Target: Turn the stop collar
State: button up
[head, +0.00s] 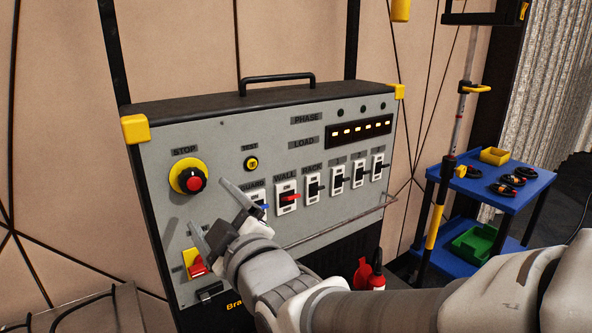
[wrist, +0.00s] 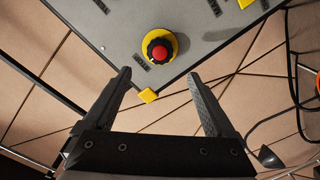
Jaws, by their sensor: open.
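The stop control (head: 188,177) is at the upper left of the grey panel, under a STOP label. It has a yellow base ring, a black knurled collar (head: 184,183) and a red button (head: 194,184). In the wrist view the black collar (wrist: 151,46) rings the red button (wrist: 159,53), ahead of and between my fingers. My gripper (head: 207,212) is open and empty, with its two fingers spread. In the head view it is below and right of the stop control, apart from it. The gripper also shows in the wrist view (wrist: 160,80).
The panel has a yellow TEST button (head: 251,163), a row of switches including a red-levered one (head: 288,197), and a red-and-yellow switch (head: 195,264) at lower left. A metal rail (head: 340,222) runs along its lower front. A blue cart (head: 490,190) stands at right.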

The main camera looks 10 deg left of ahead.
aim_at(194, 182)
jog(key=x, duration=1.1)
jog(key=shift+w+a+p, duration=0.2)
jog(key=shift+p, duration=0.1)
jog(key=shift+c, duration=0.2)
jog(key=c, duration=1.3)
jog(key=shift+c, duration=0.2)
jog(key=shift+b, duration=0.4)
jog(key=m+b, duration=0.1)
jog(key=b, duration=0.1)
jog(key=m+b, duration=0.1)
jog(key=shift+f+m+b, duration=0.2)
jog(key=shift+m+b, duration=0.15)
jog(key=shift+m, duration=0.05)
jog(key=m+b, duration=0.3)
jog(key=shift+d+r+m+b, duration=0.1)
jog(key=shift+m+b, duration=0.2)
jog(key=shift+b, duration=0.1)
jog(key=shift+r+m+b, duration=0.15)
jog(key=shift+m+b, duration=0.5)
jog(key=shift+m, duration=0.25)
jog(key=shift+r, duration=0.1)
